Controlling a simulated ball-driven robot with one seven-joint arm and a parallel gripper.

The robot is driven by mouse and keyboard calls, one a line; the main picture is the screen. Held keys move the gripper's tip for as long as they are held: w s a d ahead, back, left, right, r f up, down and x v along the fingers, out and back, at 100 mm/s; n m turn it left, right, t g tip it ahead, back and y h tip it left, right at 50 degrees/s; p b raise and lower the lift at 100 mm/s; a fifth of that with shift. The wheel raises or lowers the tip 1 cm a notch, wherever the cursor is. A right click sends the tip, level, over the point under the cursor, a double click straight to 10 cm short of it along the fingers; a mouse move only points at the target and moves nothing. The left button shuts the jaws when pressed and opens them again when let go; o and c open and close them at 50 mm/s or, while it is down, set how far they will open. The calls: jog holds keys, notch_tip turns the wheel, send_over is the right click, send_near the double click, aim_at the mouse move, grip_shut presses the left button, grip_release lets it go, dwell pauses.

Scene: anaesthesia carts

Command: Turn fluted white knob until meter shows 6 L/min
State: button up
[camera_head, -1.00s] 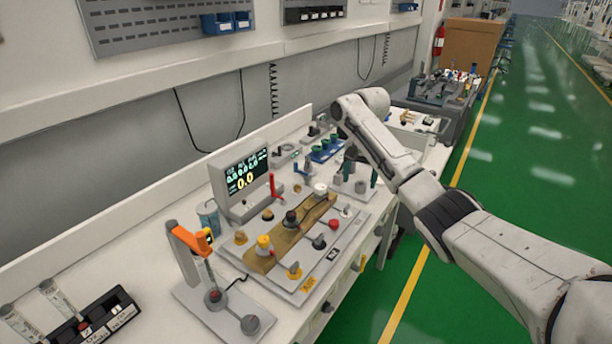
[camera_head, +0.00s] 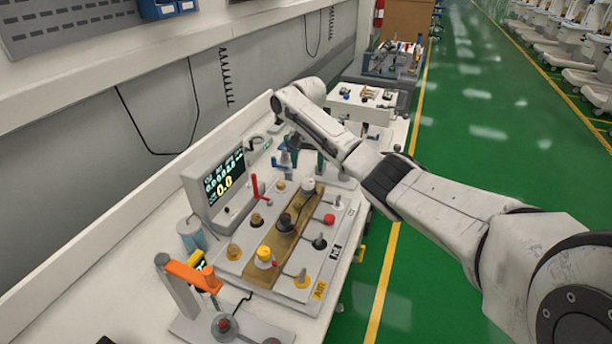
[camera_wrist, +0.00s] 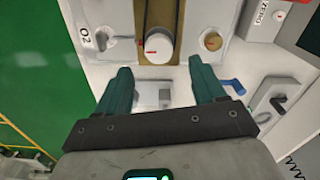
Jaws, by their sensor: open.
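The white knob (camera_head: 308,186) stands at the far end of the brown strip on the grey panel. In the wrist view it is a round white knob (camera_wrist: 159,48) with a red mark, beyond my gripper (camera_wrist: 162,80). My gripper's two green fingers are apart with nothing between them, and the knob lies ahead of the gap, not touched. The meter display (camera_head: 224,178) shows a large yellow 0.0 and smaller figures too small to read.
Other knobs share the panel: a yellow-topped one (camera_head: 264,255), a black one (camera_head: 285,222) and a red one (camera_head: 329,219). A red lever (camera_head: 255,188) stands by the display. An orange-topped stand (camera_head: 190,275) is nearer. Green floor lies right of the bench.

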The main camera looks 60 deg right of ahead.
aim_at(308, 181)
notch_tip(308, 181, down, 6)
jog(key=shift+s+r, duration=0.1)
dwell(0.4)
jog(key=c, duration=1.1)
